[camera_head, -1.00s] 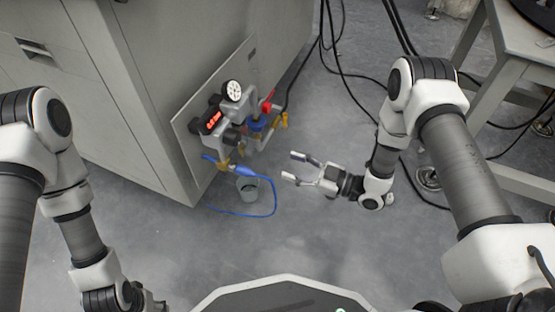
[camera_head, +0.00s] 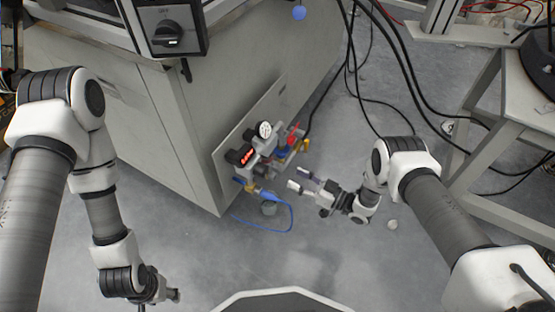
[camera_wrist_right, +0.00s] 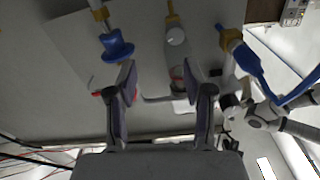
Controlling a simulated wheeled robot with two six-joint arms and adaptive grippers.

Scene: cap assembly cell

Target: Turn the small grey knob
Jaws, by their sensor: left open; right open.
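A valve assembly (camera_head: 270,150) with a round white gauge (camera_head: 264,130), a red lever (camera_head: 292,133) and blue and yellow parts sits on a panel low on the cabinet. In the right wrist view a small round grey knob (camera_wrist_right: 175,36) shows beyond my fingers, below a yellow fitting. I cannot pick it out in the head view. My right gripper (camera_head: 299,179) is open and empty, just right of the assembly and apart from it. Its open fingers (camera_wrist_right: 160,82) show in the wrist view. My left gripper (camera_head: 172,296) is low on the left, far from the assembly, seen small.
A dark box with a black rotary switch (camera_head: 167,38) is high on the cabinet (camera_head: 165,120). Black cables (camera_head: 372,100) hang behind; a light table frame (camera_head: 480,110) stands right. The floor between my arms is clear.

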